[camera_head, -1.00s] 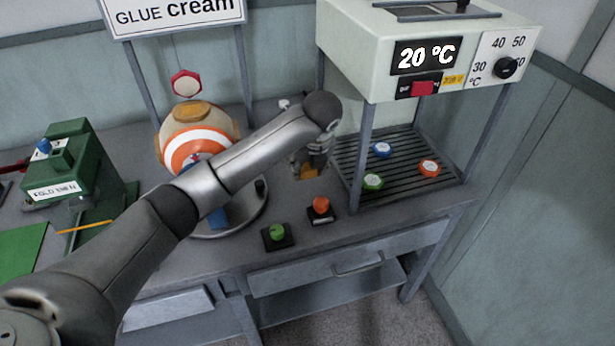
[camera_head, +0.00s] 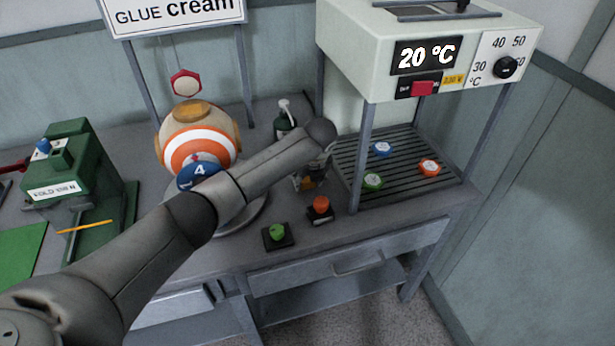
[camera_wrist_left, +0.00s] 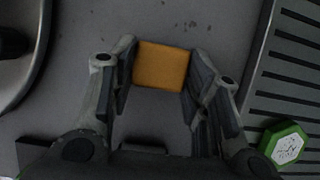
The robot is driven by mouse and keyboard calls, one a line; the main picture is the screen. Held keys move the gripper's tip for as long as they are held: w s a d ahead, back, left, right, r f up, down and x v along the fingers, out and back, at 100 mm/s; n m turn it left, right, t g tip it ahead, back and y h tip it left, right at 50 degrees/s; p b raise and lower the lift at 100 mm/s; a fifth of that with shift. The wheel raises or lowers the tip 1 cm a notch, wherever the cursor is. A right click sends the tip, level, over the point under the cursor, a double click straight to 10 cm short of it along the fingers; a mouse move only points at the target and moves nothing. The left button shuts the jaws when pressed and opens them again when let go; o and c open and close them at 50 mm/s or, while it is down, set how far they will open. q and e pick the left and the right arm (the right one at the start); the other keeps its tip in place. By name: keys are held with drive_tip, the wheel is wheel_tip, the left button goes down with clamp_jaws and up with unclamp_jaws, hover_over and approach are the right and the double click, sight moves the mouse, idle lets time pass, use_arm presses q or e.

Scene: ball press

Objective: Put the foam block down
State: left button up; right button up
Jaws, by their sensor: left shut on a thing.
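The foam block (camera_wrist_left: 161,66) is a small orange-yellow square between the two fingers of my left gripper (camera_wrist_left: 160,75) in the left wrist view. My left gripper is shut on it, over the grey tabletop. In the head view the left gripper (camera_head: 307,182) is low near the table, left of the slatted rack. The forearm partly covers it, and the block barely shows there. I cannot tell whether the block touches the table. My right gripper is not in view.
The slatted rack (camera_head: 400,190) with blue, green and red-orange discs stands right of the gripper. Green (camera_head: 277,232) and orange (camera_head: 320,205) buttons sit at the front. A round ball stand (camera_head: 200,140) and a dark bottle (camera_head: 284,122) are nearby. A green press (camera_head: 70,165) stands left.

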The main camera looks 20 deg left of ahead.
use_arm(q)
drive_tip(key=o, duration=0.9)
drive_tip(key=shift+f, duration=0.1)
drive_tip(key=v, duration=1.2)
drive_tip(key=shift+s, duration=0.1)
